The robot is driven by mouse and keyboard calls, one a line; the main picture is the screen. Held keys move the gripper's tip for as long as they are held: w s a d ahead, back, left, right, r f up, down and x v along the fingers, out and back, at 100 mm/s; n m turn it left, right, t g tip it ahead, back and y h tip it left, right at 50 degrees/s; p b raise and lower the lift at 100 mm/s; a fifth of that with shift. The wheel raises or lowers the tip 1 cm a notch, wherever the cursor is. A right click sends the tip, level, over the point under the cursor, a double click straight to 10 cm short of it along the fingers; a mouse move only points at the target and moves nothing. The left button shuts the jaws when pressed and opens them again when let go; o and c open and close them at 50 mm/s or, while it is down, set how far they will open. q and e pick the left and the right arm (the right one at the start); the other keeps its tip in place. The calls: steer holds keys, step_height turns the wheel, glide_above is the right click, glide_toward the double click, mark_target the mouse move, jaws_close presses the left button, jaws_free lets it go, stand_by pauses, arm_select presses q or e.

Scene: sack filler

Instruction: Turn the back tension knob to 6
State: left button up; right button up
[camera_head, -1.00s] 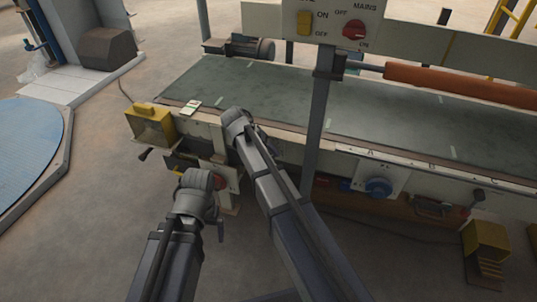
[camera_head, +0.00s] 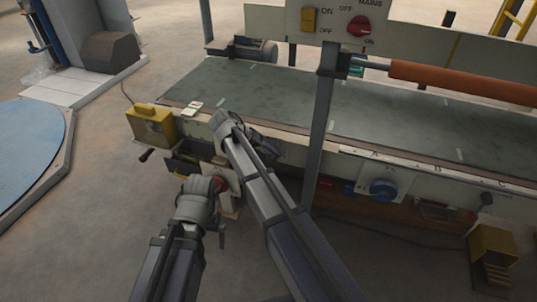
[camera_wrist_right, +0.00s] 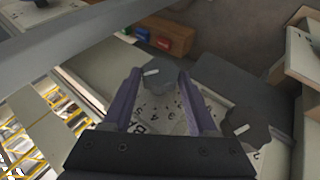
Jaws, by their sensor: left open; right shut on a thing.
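In the right wrist view, a dark grey knob with a white pointer line (camera_wrist_right: 154,72) lies between the fingertips of my right gripper (camera_wrist_right: 158,78), which is shut on it. The pale dial face beside it (camera_wrist_right: 160,118) carries partly covered letters, beginning "BA", and digits. I cannot read the value at the pointer. A second dark knob (camera_wrist_right: 246,112) with a white line sits to the right, apart from the fingers. In the head view my right gripper (camera_head: 266,148) is at the machine's near edge, and hides the knobs. My left gripper (camera_head: 221,222) is open, mostly hidden by its own wrist.
A red round button (camera_head: 222,184) is close to my left wrist. A yellow box (camera_head: 152,125) stands at the machine's left corner. A grey post (camera_head: 320,125) rises right of my right arm. A blue knob (camera_head: 383,189) is on the front.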

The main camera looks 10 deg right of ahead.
steer(key=o, duration=1.4)
steer(key=p+v, duration=0.6)
steer(key=v, duration=0.2)
steer(key=shift+s, duration=0.1)
steer(key=shift+f, duration=0.15)
